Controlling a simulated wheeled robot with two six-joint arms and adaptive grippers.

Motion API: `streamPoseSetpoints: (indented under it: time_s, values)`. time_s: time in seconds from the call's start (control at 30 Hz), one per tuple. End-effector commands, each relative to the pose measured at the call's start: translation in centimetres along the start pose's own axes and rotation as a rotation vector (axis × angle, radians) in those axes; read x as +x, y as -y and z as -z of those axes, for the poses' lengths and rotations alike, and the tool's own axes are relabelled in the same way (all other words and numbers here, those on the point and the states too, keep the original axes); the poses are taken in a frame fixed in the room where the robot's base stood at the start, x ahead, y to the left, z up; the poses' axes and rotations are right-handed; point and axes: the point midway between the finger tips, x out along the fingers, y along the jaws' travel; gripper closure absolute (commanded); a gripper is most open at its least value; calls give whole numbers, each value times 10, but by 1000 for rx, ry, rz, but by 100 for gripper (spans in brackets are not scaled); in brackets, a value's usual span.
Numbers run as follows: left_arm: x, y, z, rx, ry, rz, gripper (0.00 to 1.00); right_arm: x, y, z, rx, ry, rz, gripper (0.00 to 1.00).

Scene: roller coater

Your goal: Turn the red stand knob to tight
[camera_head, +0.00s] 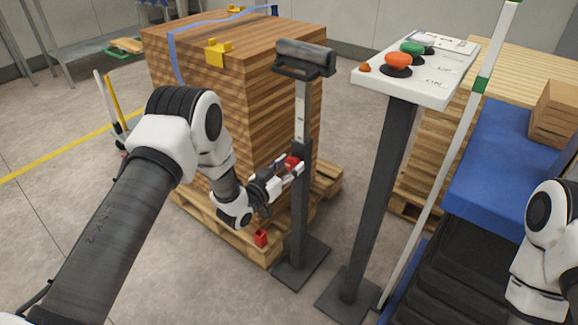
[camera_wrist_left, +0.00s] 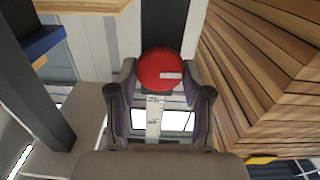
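The red stand knob (camera_head: 292,162) is on the dark post of the stand (camera_head: 300,215). In the left wrist view it is a round red knob (camera_wrist_left: 158,66) with a short pale mark pointing to the right. A scale strip with print shows just below it. My left gripper (camera_head: 289,170) reaches the post from the left. In the left wrist view its fingertips (camera_wrist_left: 160,76) lie on either side of the knob, close against its edges, and appear shut on it. Part of my right arm shows at the right edge of the head view; its gripper is out of view.
A stack of wooden boards (camera_head: 205,90) on a pallet (camera_head: 228,228) stands close behind and left of the post. A dark roller head (camera_head: 304,55) tops the stand. A control panel (camera_head: 437,80) with buttons on its own post stands right. A blue surface (camera_head: 495,165) is farther right.

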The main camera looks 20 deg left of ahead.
Motion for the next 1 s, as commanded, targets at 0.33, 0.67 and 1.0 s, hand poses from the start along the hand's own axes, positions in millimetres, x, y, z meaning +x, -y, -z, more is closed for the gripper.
streamPoseSetpoints:
  time_s: [0.33, 0.67, 1.0]
  values:
    - [0, 0, 0, 35, -1, 0, 86, -1, 0, 0, 0, 0, 0, 60]
    - [0, -1, 1, 223, 0, 0, 86, -6, 0, 0, 0, 0, 0, 60]
    - [0, -3, 0, 537, 0, 0, 86, -12, 0, 0, 0, 0, 0, 60]
